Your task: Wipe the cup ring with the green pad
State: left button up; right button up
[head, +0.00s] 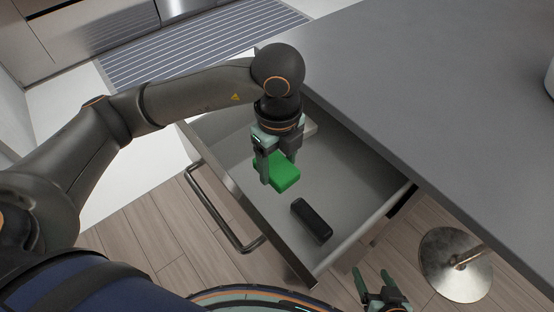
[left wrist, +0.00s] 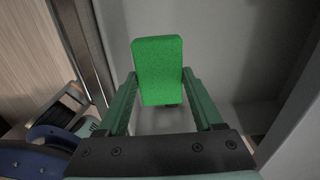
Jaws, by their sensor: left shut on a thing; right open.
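The green pad (head: 284,174) is a bright green block inside the open drawer (head: 345,165). My left gripper (head: 278,168) reaches down over the drawer and is shut on the pad. In the left wrist view the pad (left wrist: 160,70) sits between the two fingers, above the pale drawer floor. I cannot tell whether the pad still touches the floor. My right gripper (head: 374,287) is open and empty at the bottom, outside the drawer. I see no cup ring on the visible part of the grey countertop (head: 420,90).
A black oblong object (head: 312,220) lies in the drawer near the pad. The drawer's bar handle (head: 218,212) faces left. A round metal base with a post (head: 455,265) stands on the floor at right. A pale object (head: 550,80) is cut off at the right edge. The countertop is mostly clear.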

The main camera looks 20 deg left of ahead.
pick_arm(q)
jog(key=c, duration=0.4)
jog(key=shift+c, duration=0.5)
